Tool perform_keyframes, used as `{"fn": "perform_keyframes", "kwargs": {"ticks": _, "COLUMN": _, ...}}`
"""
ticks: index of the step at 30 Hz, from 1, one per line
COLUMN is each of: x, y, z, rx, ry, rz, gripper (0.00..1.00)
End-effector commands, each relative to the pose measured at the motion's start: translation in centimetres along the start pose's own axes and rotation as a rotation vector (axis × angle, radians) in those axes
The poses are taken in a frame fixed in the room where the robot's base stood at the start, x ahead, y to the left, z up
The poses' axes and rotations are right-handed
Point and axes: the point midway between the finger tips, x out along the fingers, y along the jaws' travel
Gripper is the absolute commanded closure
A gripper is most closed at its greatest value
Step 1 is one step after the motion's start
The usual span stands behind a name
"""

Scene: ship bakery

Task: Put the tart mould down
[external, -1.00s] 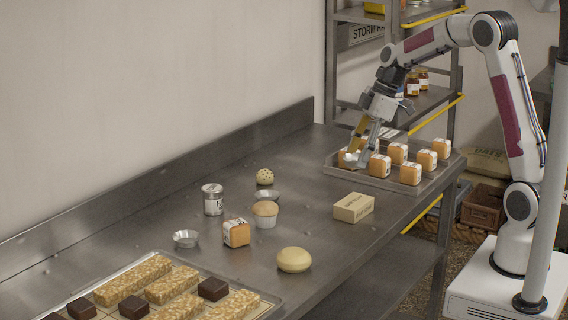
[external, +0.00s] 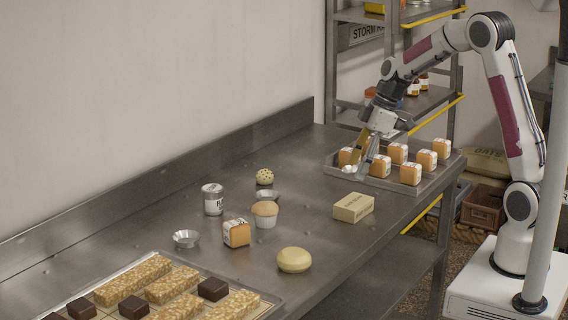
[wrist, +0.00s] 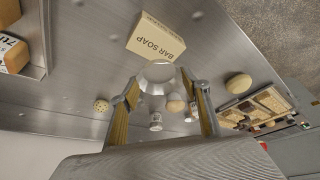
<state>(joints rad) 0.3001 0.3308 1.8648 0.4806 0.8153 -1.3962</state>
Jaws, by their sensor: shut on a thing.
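My gripper (external: 356,167) is shut on a small silvery tart mould (wrist: 157,75), which sits between the fingertips (wrist: 160,88) in the wrist view. In the external view the held mould (external: 349,169) is small and partly hidden, in front of the near-left part of the tray. I cannot tell whether it touches anything below. Two similar fluted moulds stand on the steel table: one at the left (external: 186,238) and one by the speckled ball (external: 267,196).
The metal tray (external: 400,186) holds several orange packets. A bar soap box (external: 353,207), cupcake (external: 265,214), tin (external: 212,199), single orange packet (external: 236,233) and yellow bun (external: 294,260) stand on the table. Bare steel lies left of the tray.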

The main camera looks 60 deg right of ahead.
Motion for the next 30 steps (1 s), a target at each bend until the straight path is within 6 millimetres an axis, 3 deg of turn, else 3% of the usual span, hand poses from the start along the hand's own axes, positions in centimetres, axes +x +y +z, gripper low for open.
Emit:
{"fn": "perform_keyframes", "kwargs": {"ticks": 6, "x": 2.3, "y": 0.0, "z": 1.0, "rx": 0.002, "ry": -0.001, "rz": -0.001, "gripper": 0.66}}
{"fn": "perform_keyframes", "kwargs": {"ticks": 20, "x": 2.9, "y": 0.0, "z": 1.2, "rx": 0.001, "ry": 0.0, "rz": -0.001, "gripper": 0.66}}
{"fn": "perform_keyframes", "kwargs": {"ticks": 30, "x": 5.7, "y": -0.1, "z": 2.4, "rx": 0.001, "ry": -0.001, "rz": -0.002, "gripper": 0.66}}
